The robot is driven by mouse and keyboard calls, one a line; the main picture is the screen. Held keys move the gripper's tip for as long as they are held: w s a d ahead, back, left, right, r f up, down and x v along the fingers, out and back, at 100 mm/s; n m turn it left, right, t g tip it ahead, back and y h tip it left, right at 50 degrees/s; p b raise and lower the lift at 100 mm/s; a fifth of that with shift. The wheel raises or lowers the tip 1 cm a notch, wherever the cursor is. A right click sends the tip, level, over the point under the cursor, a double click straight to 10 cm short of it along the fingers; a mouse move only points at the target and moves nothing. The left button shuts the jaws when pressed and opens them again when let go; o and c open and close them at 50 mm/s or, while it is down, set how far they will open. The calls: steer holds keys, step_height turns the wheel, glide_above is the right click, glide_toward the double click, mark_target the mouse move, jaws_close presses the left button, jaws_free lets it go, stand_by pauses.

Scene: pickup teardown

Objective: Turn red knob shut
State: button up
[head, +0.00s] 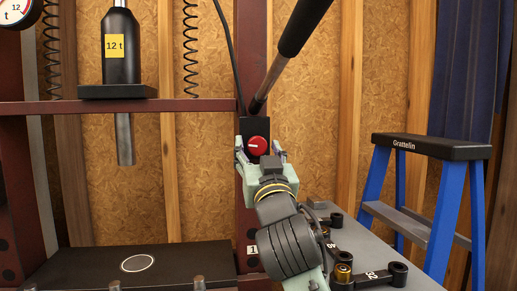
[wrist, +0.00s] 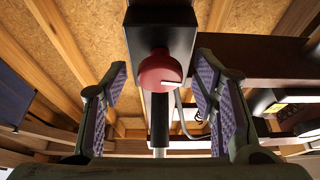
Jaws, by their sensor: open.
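The red knob (head: 257,146) is round with a white mark and sits on the front of a small black box (head: 247,128) on the dark red press post. In the head view my gripper (head: 260,153) is in front of the post, with one finger on each side of the knob. In the wrist view the knob (wrist: 160,70) shows between the two open fingers (wrist: 164,100), with a visible gap on both sides. The fingers do not appear to touch it. The pale mark on the knob points to the left in the head view.
A black-handled lever (head: 290,50) rises from the black box. A 12 t cylinder (head: 121,50) stands on the press crossbar at left. A grey table (head: 395,284) with wrench-like parts (head: 383,275) is at lower right, beside a blue stepladder (head: 446,220).

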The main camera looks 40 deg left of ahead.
steer(key=c, duration=1.2)
steer(key=shift+o, duration=0.2)
steer(key=shift+a+m+t+h, duration=0.1)
steer(key=shift+m+t+h, duration=0.2)
steer(key=shift+m, duration=0.3)
steer(key=m+t+h+p, duration=0.1)
steer(key=m, duration=0.2)
steer(key=shift+s+a+r, duration=0.1)
steer(key=shift+s, duration=0.05)
steer(key=m+h+p, duration=0.1)
steer(key=m, duration=0.2)
steer(key=m+t+h+p, duration=0.1)
steer(key=m+h, duration=0.1)
steer(key=m, duration=0.1)
steer(key=shift+s+r, duration=0.1)
steer(key=m+h+p, duration=0.1)
steer(key=m, duration=0.2)
steer(key=m+h+p, duration=0.1)
steer(key=m, duration=0.1)
steer(key=shift+a+r+m+h, duration=0.1)
steer(key=shift+r+m+h, duration=0.05)
steer(key=shift+m+h, duration=0.2)
steer(key=shift+m+h+p, duration=0.45)
steer(key=shift+m+p, duration=0.5)
steer(key=shift+m, duration=1.1)
